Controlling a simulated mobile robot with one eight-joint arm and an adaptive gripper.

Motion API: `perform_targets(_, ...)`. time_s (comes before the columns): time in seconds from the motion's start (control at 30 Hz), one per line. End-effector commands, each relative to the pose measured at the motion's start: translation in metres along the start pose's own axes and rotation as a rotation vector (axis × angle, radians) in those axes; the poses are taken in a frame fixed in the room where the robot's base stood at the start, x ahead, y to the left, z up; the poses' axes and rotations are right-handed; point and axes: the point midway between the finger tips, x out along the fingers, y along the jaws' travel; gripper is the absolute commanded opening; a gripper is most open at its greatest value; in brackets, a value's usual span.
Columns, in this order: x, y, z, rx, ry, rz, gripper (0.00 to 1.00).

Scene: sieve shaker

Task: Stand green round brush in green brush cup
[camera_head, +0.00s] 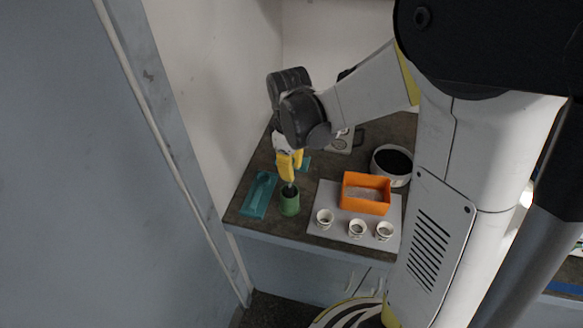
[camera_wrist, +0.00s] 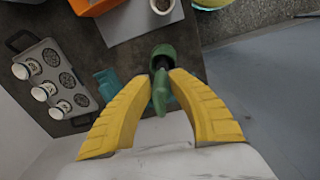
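The green brush cup (camera_head: 289,204) stands near the front edge of the counter; in the wrist view its rim (camera_wrist: 163,50) shows just beyond my fingertips. The green round brush (camera_wrist: 160,96) is between the yellow fingers of my gripper (camera_wrist: 162,76), which close in on its handle from both sides. In the head view my gripper (camera_head: 290,168) points down right above the cup. A dark part of the brush (camera_head: 290,185) reaches down to the cup mouth. The brush's lower end is hidden, and I cannot tell how deep it sits.
A teal tray (camera_head: 250,207) lies just left of the cup. To the right, a grey mat (camera_head: 328,190) carries an orange box (camera_head: 366,206) and three small white cups. A white round pan (camera_head: 380,171) with a dark inside stands behind. A wall closes off the left.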

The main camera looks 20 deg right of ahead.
Motion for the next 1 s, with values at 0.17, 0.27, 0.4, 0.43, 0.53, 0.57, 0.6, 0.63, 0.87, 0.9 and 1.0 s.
perform_targets(0.17, 0.0, 0.0, 0.0, 0.0, 0.0, 0.0, 0.39)
perform_targets(0.27, 0.0, 0.0, 0.0, 0.0, 0.0, 0.0, 0.39)
perform_targets(0.4, -0.004, 0.0, 0.0, 0.0, 0.0, 0.0, 0.39)
perform_targets(0.43, -0.007, 0.0, 0.0, 0.0, 0.0, 0.0, 0.39)
perform_targets(0.53, -0.022, 0.0, 0.0, 0.0, 0.0, 0.0, 0.39)
perform_targets(0.57, -0.028, 0.0, 0.0, 0.0, 0.0, 0.0, 0.39)
perform_targets(0.6, -0.037, 0.0, 0.0, 0.0, 0.0, 0.0, 0.39)
perform_targets(0.63, -0.044, 0.0, 0.0, 0.0, 0.0, 0.0, 0.39)
perform_targets(0.87, -0.094, 0.0, 0.0, 0.0, 0.0, 0.0, 0.39)
perform_targets(0.9, -0.1, -0.001, 0.0, 0.0, 0.0, 0.0, 0.39)
perform_targets(1.0, -0.112, 0.0, 0.0, 0.0, 0.0, 0.0, 0.39)
